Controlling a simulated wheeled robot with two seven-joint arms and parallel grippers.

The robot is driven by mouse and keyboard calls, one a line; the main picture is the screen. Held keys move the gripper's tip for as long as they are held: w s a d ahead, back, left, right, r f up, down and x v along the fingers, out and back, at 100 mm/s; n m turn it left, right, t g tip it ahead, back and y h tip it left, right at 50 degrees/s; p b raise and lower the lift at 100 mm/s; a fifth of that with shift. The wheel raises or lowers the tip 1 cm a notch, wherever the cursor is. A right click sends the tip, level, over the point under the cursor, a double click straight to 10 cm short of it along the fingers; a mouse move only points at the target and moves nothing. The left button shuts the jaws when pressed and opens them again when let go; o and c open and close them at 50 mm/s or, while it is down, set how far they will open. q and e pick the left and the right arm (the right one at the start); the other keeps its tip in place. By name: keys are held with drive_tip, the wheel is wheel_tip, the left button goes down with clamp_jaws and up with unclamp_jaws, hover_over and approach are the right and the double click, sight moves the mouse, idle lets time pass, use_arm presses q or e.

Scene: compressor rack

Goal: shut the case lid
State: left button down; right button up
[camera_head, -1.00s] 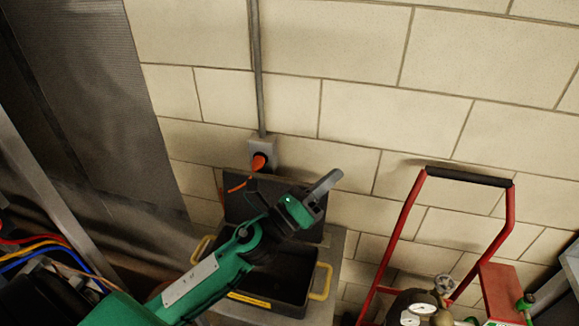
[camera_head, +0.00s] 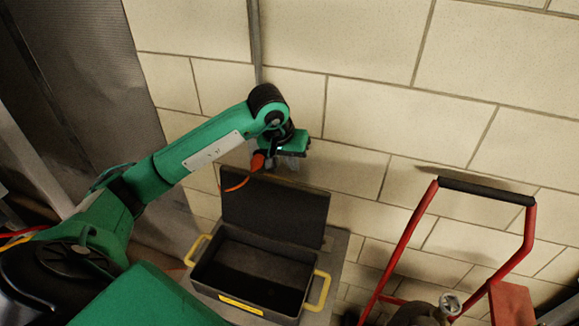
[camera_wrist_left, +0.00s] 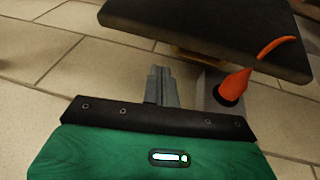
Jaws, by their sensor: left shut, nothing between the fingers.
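The dark case (camera_head: 250,275) has yellow handles on both ends and looks empty. Its lid (camera_head: 272,208) stands upright at the back, open, close to the wall. My left gripper (camera_head: 290,163) hangs above the lid's top edge, pointing down, apart from it as far as I can tell. In the left wrist view its fingers (camera_wrist_left: 161,86) are together with nothing between them. The lid (camera_wrist_left: 210,30) shows there as a dark panel at the top, beyond the fingers. My right gripper is in neither view.
A red hand truck (camera_head: 408,240) stands at the right. The block wall is close behind the case.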

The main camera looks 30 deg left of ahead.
use_arm(q)
drive_tip(key=w+a+f+y+p, duration=0.2)
drive_tip(key=w+a+f+p, duration=0.1)
drive_tip(key=f, duration=0.5)
drive_tip(key=shift+w+a+f+p, duration=0.15)
drive_tip(key=shift+a+p, duration=0.3)
drive_tip(key=shift+a, duration=0.4)
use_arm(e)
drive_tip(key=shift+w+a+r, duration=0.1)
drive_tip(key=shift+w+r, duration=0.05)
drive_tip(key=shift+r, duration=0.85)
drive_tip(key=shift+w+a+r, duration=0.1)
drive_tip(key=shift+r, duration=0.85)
